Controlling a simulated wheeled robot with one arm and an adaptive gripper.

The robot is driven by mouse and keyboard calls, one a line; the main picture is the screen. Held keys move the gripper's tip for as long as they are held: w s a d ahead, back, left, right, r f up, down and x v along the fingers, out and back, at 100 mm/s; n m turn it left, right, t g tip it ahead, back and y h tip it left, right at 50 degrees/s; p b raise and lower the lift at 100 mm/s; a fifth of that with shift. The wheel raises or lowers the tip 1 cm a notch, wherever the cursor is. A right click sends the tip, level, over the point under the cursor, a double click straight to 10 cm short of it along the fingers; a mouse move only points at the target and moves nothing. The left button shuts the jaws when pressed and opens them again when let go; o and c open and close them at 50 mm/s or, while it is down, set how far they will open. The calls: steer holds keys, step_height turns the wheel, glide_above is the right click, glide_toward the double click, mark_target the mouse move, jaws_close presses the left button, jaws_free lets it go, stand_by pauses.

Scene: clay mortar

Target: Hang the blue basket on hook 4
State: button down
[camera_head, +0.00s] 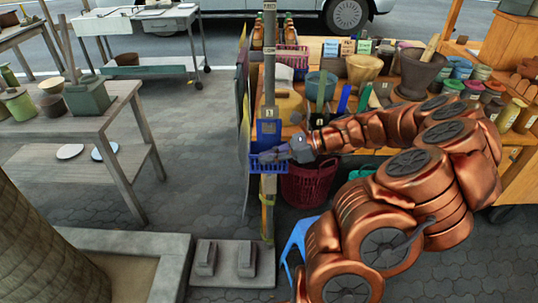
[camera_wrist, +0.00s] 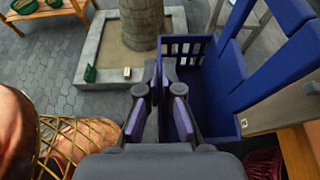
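The blue basket (camera_head: 268,161), with slotted walls and a tall back, is at the wooden post (camera_head: 269,75) in the head view. In the wrist view the basket (camera_wrist: 222,98) is right of my fingers, with its blue back rising toward the upper right. My gripper (camera_head: 287,153) reaches it from the right. In the wrist view my gripper's fingertips (camera_wrist: 164,68) are close together at the basket's left wall and appear to pinch it.
A stall table with pots, cups and bowls stands to the right of the post. A dark red basket (camera_head: 309,185) is below my gripper. A blue stool (camera_head: 297,240) is near my arm. Wooden tables (camera_head: 120,105) stand left, with open paving between.

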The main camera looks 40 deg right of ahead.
steer(key=s+a, duration=0.5)
steer(key=s, duration=0.2)
steer(key=shift+s+a+b, duration=0.2)
steer(key=shift+a+b, duration=0.1)
steer(key=shift+b, duration=0.1)
stand_by(0.9)
stand_by(0.5)
